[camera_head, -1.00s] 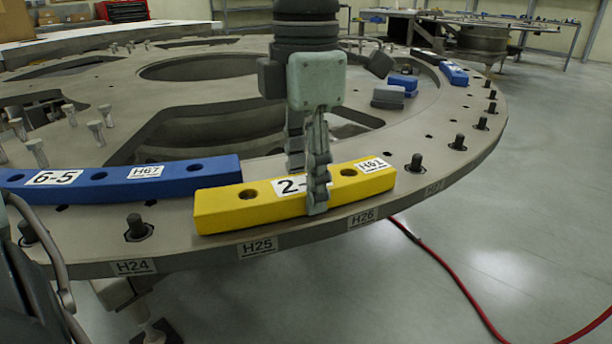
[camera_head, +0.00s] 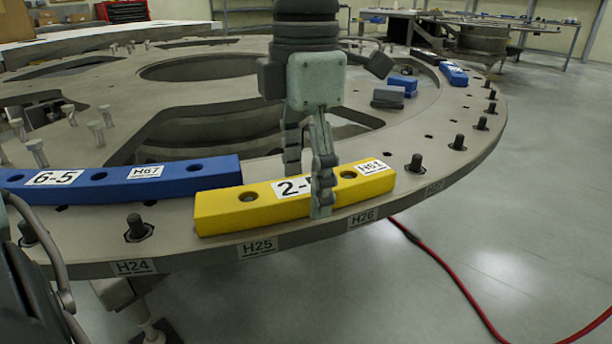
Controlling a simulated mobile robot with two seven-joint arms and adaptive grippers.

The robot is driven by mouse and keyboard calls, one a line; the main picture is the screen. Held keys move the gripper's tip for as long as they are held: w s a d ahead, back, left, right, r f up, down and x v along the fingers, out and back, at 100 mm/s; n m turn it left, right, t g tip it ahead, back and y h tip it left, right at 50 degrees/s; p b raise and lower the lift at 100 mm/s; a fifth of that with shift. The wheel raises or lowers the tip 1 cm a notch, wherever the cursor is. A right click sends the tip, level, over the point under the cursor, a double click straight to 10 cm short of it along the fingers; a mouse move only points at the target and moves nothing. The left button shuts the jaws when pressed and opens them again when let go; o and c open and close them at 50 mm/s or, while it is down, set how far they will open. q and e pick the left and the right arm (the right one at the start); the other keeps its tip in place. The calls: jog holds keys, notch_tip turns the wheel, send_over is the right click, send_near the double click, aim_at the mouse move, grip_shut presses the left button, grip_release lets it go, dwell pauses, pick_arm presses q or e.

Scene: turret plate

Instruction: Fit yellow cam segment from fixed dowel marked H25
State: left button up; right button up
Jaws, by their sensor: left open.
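The yellow cam segment (camera_head: 222,211) lies along the front rim of the turret plate (camera_head: 182,236), above the H25 label (camera_head: 258,247) and the H26 label (camera_head: 363,217). It appears flat on the plate. Two dark holes show in its top; whether dowels sit inside them is too small to tell. My left gripper (camera_head: 307,190) points down over the segment's middle, open. One finger is in front of the segment and the other behind it, partly hiding its number label. The rear fingertip is hidden. My right gripper is not in view.
A blue segment (camera_head: 120,182) lies to the left, its end close behind the yellow one. Black dowels stand at H24 (camera_head: 137,227) and beyond the yellow segment's right end (camera_head: 414,164). Small blue and grey blocks (camera_head: 388,97) lie farther back. A red cable (camera_head: 452,274) runs on the floor.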

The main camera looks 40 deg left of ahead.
pick_arm(q)
notch_tip(320, 180, up, 12)
dwell(0.5)
dwell(0.6)
